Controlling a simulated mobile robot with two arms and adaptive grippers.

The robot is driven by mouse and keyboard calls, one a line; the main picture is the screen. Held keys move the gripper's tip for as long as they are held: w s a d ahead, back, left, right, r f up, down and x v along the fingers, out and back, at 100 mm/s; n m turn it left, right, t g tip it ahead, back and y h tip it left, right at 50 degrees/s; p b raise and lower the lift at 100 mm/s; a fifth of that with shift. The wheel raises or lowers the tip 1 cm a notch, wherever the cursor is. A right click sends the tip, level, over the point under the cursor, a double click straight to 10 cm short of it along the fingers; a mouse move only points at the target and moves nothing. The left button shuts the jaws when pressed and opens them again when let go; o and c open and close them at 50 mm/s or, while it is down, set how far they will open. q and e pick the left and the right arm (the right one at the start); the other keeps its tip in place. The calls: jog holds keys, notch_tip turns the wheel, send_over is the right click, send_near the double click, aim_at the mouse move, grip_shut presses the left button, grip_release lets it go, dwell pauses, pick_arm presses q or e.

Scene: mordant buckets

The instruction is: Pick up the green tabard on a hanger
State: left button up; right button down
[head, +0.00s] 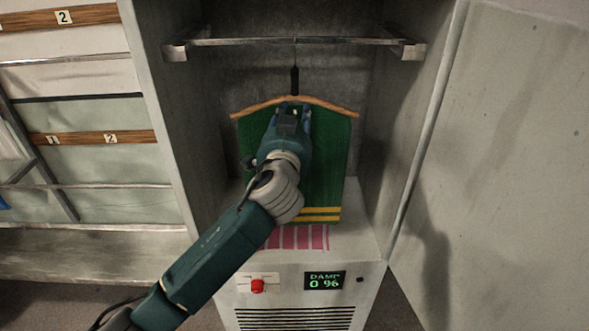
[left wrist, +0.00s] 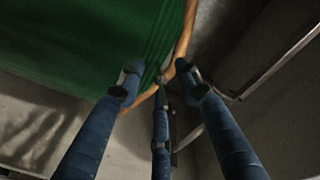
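The green tabard (head: 330,165) hangs on a wooden hanger (head: 337,106) inside an open grey cabinet. It has yellow stripes near its hem. A black grip (head: 295,80) rises from the hanger's middle toward the rail. My left gripper (head: 293,110) is in front of the tabard's top, just below the hanger's peak, and hides part of the cloth. In the left wrist view, the blue fingers of my left gripper (left wrist: 157,76) are spread apart near the wooden hanger (left wrist: 187,30) and green cloth (left wrist: 80,40). Contact cannot be told. My right gripper is not in view.
A metal rail (head: 240,41) crosses the cabinet top. Grey side walls stand close on both sides, with an open door (head: 500,170) at right. Pink slats (head: 300,238) lie on the cabinet floor. A panel below has a red knob (head: 257,286) and a display (head: 324,281).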

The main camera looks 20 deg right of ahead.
pick_arm(q)
jog(key=shift+w+d, duration=0.1)
grip_shut()
jog(key=shift+r, duration=0.2)
dwell(0.3)
